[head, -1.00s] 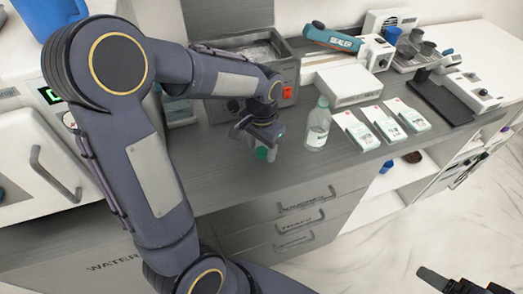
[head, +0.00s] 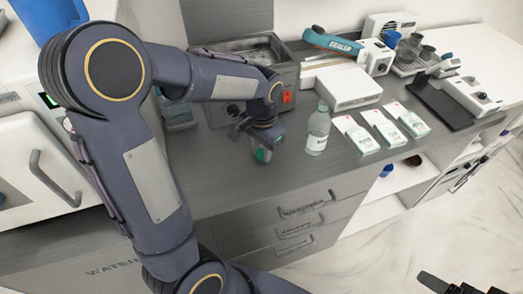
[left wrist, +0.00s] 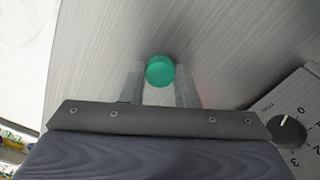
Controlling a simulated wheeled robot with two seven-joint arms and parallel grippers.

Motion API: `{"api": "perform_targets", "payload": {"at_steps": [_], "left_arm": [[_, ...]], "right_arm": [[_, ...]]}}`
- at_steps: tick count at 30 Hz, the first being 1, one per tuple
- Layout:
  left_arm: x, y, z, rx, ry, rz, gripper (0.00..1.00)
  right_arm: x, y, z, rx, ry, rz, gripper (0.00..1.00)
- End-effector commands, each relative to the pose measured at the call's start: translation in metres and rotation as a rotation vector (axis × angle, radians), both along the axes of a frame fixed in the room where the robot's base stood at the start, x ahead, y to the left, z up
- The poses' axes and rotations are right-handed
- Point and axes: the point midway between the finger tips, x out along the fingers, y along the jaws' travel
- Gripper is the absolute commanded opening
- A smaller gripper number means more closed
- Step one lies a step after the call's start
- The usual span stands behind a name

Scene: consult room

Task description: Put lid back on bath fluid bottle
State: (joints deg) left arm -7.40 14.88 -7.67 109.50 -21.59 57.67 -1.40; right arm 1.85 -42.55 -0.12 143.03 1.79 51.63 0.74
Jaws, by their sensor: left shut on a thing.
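My left gripper (head: 262,150) is shut on a small green lid (head: 264,155) over the grey counter. In the left wrist view the lid (left wrist: 160,70) shows as a green disc between the two fingertips. A clear bottle (head: 318,130) with a white label stands upright on the counter, a little to the right of the left gripper and apart from it. I cannot make out its mouth clearly. My right gripper (head: 462,287) shows only in part at the bottom right edge, away from the counter, and its opening is unclear.
A water bath (head: 250,75) with a red switch stands behind the left gripper. White-green packets (head: 385,128) lie right of the bottle, with a white box (head: 347,90) and a sealer (head: 333,41) behind. The counter front (head: 235,180) is clear. Drawers with handles (head: 306,203) are below.

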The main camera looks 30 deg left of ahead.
Motion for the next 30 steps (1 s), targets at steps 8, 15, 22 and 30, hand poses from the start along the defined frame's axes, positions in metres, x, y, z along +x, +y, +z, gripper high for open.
{"api": "perform_targets", "payload": {"at_steps": [8,15,22,30], "left_arm": [[-0.006,-0.016,0.044,-0.003,-0.007,-0.005,0.06],[-0.027,-0.065,0.091,-0.001,-0.004,-0.009,0.06],[-0.047,-0.108,0.112,-0.001,-0.002,-0.005,0.06],[-0.055,-0.128,0.122,0.000,0.000,0.000,0.06]], "right_arm": [[0.000,0.000,0.000,0.000,0.000,0.000,0.78],[0.000,0.000,-0.003,0.000,0.000,0.000,0.78],[0.000,0.000,-0.006,0.000,0.000,0.000,0.78],[0.000,0.000,-0.007,0.000,0.000,0.000,0.78]]}}
